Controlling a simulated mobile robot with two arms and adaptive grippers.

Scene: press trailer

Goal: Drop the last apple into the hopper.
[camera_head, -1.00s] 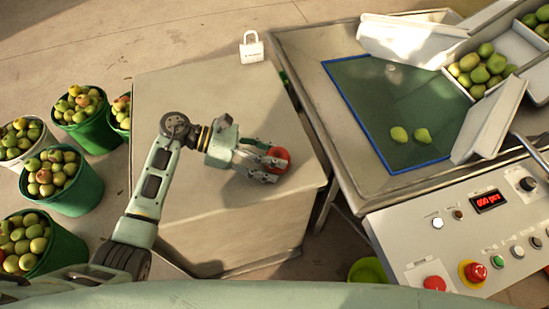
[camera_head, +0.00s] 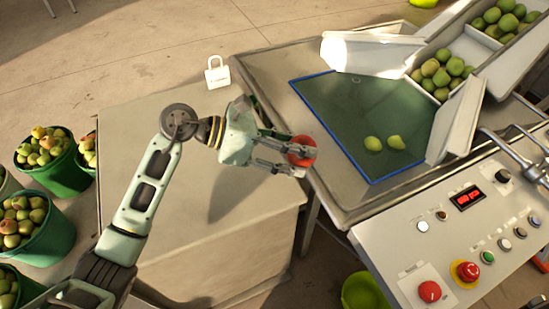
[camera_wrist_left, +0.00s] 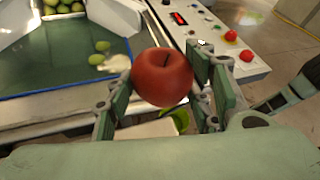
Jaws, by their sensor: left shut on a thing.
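A red apple (camera_head: 301,151) is held between the fingers of my left gripper (camera_head: 290,156). In the left wrist view the apple (camera_wrist_left: 162,77) sits between both fingers, stem visible. The gripper is just left of the metal hopper table, near its left edge. The hopper has a dark green mat with a blue border (camera_head: 345,115). Two green fruits (camera_head: 384,143) lie on the mat. White flaps (camera_head: 372,52) and a chute of green fruit (camera_head: 442,75) stand at the hopper's far right side. My right gripper is not in view.
A control panel (camera_head: 440,235) with buttons and a red display is at the lower right. Green buckets of fruit (camera_head: 55,165) stand at the left. A lime bucket (camera_head: 362,291) is on the floor.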

